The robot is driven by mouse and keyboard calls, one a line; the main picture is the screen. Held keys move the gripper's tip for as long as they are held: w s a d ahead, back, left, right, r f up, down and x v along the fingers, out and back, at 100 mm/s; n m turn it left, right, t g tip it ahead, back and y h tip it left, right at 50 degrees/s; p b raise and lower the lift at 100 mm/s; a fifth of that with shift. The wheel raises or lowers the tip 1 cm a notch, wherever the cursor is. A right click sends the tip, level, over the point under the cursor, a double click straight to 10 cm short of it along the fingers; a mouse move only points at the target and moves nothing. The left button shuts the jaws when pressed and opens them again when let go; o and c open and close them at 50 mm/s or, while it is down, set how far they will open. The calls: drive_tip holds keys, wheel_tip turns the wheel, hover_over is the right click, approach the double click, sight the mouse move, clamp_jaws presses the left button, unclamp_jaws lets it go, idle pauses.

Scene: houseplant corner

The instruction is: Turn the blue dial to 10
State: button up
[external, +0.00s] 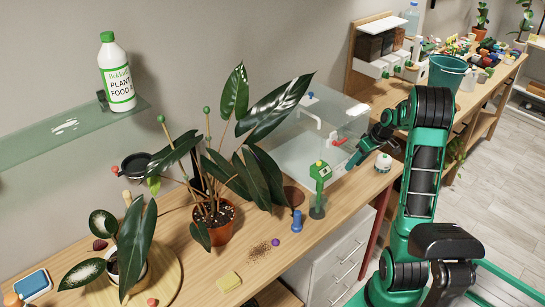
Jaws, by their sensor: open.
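No blue dial with readable numbers can be made out in the external view. A small blue knob (311,95) shows at the back of the clear sink-like basin (300,140), too small to tell whether it is a dial. A blue peg-shaped object (297,221) stands upright on the wooden bench (185,255). My gripper (355,158) is open at the basin's right end, below a red lever (339,142). Its fingers are small and partly unclear, and no held object shows. A white round item with a green top (383,162) sits just right of it.
A green meter on a stand (320,180) is left of my gripper. A large potted plant (222,222) stands mid-bench. A teal bucket (446,73) and boxes crowd the right bench.

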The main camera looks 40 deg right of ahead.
drive_tip(key=shift+w+f, duration=0.15)
drive_tip(key=shift+f, duration=0.25)
clamp_jaws()
drive_tip(key=c, duration=1.1)
unclamp_jaws()
drive_tip(key=shift+o, duration=0.2)
drive_tip(key=y, duration=0.2)
drive_tip(key=shift+d+f+m+y, duration=0.1)
drive_tip(key=shift+d+m+y, duration=0.2)
drive_tip(key=shift+d, duration=0.05)
drive_tip(key=shift+d+f+m+y, duration=0.1)
drive_tip(key=shift+m+y, duration=0.05)
drive_tip(key=shift+y, duration=0.55)
drive_tip(key=shift+d+m+y, duration=0.1)
drive_tip(key=shift+m+y, duration=0.05)
drive_tip(key=shift+y, duration=0.55)
